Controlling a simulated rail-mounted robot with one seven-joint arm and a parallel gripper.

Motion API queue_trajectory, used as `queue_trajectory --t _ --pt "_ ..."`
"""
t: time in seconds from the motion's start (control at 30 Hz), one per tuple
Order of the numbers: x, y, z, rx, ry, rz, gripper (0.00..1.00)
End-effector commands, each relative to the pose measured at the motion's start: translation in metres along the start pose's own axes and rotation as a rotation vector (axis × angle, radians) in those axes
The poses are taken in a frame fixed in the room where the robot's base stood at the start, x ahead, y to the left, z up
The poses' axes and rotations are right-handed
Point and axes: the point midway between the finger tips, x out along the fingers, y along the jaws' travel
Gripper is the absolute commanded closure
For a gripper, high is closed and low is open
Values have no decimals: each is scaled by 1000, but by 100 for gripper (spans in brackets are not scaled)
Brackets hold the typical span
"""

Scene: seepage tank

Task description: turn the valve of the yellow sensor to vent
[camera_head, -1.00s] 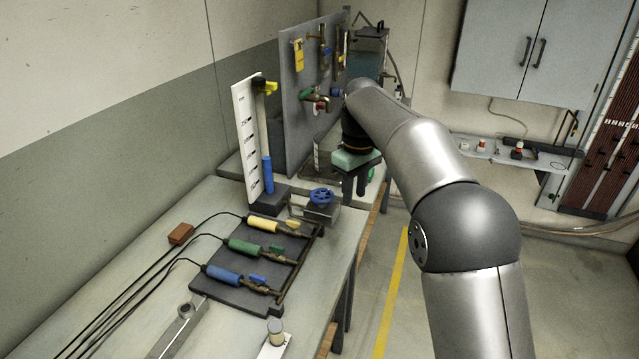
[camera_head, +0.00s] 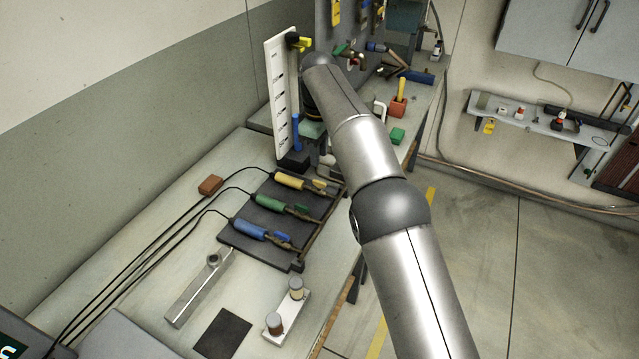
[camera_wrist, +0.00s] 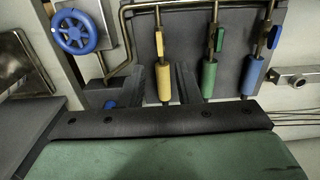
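The yellow sensor (camera_head: 289,181) lies on the dark plate above the green and blue sensors. Its yellow valve lever (camera_head: 319,186) sits at its right end by the brass pipe. In the wrist view the yellow sensor (camera_wrist: 164,84) points up the picture, and its lever (camera_wrist: 160,43) lies roughly along the brass fitting. My gripper (camera_wrist: 158,76) is open, with dark fingers to the left and right of the yellow sensor in that view. I see no contact with the lever.
The green sensor (camera_wrist: 209,76) and blue sensor (camera_wrist: 254,75) lie close to the right in the wrist view. A blue handwheel (camera_wrist: 76,31) is at upper left. The white scale (camera_head: 282,95) stands behind the plate. Black cables run left across the bench.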

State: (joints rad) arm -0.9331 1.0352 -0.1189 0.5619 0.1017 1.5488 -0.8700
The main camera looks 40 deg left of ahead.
Motion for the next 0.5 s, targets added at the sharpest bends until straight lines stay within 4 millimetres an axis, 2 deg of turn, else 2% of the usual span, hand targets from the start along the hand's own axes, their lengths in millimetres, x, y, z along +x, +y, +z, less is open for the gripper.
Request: queue_trajectory --t 0.1,0.3,0.5 --pt "27 -1 0 0 -2 -3 70" --pt "64 -1 0 -1 -1 -2 70" --pt "84 0 0 0 0 0 70"
